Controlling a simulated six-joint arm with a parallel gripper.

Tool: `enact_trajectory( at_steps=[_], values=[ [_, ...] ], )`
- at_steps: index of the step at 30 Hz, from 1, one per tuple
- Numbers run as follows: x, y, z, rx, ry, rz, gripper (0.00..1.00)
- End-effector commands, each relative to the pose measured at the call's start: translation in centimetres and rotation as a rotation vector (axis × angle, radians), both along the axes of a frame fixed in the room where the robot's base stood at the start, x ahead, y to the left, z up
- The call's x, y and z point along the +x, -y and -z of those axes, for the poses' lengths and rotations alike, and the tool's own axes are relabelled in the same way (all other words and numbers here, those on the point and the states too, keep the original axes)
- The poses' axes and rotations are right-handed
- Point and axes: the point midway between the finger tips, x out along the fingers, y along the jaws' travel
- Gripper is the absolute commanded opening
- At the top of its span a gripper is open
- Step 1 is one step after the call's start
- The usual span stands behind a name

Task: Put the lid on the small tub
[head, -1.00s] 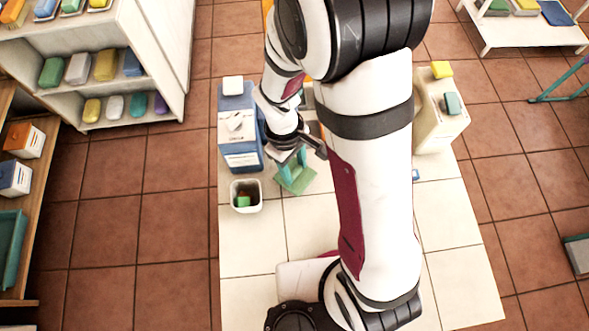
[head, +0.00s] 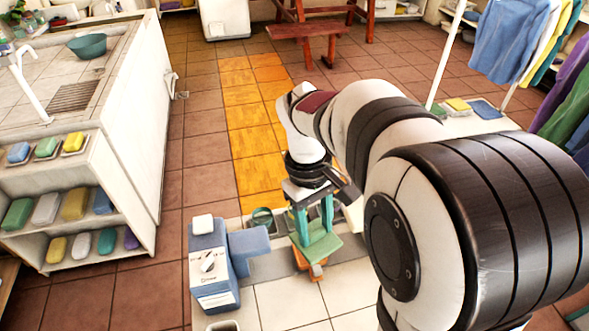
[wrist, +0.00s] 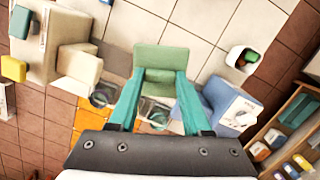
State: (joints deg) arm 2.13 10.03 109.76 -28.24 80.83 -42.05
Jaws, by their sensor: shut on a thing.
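My gripper (head: 314,226) has teal fingers, shut on a flat green piece that looks like the lid (head: 318,250). The lid hangs roughly level below the fingers in the head view. In the wrist view the lid (wrist: 161,60) shows beyond and between the fingertips (wrist: 160,80). An orange thing (head: 317,271) shows partly below the lid in the head view; whether they touch I cannot tell. Round vessels show past the fingers in the wrist view, one at left (wrist: 103,95). I cannot tell which container is the small tub.
A blue-and-white box dispenser (head: 212,265) stands left of the gripper, beside a blue block (head: 249,247). A teal round vessel (head: 262,219) is behind. Shelves (head: 75,220) stand at left.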

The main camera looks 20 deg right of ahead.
Motion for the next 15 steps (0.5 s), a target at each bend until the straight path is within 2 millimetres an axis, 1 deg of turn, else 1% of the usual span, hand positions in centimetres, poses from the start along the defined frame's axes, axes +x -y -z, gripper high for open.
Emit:
enact_trajectory(
  at_steps=[1,3,9,13,15],
  values=[
    [0.8,-0.3,-1.1,0.001,0.005,0.045,0.0],
    [1.7,-0.9,-2.5,0.005,0.006,0.116,0.0],
    [3.2,-2.3,-5.7,0.02,0.007,0.266,0.0],
    [3.8,-3.1,-7.4,0.031,0.009,0.343,0.0],
    [3.4,-4.2,-6.7,0.028,0.002,0.283,0.0]
  ],
)
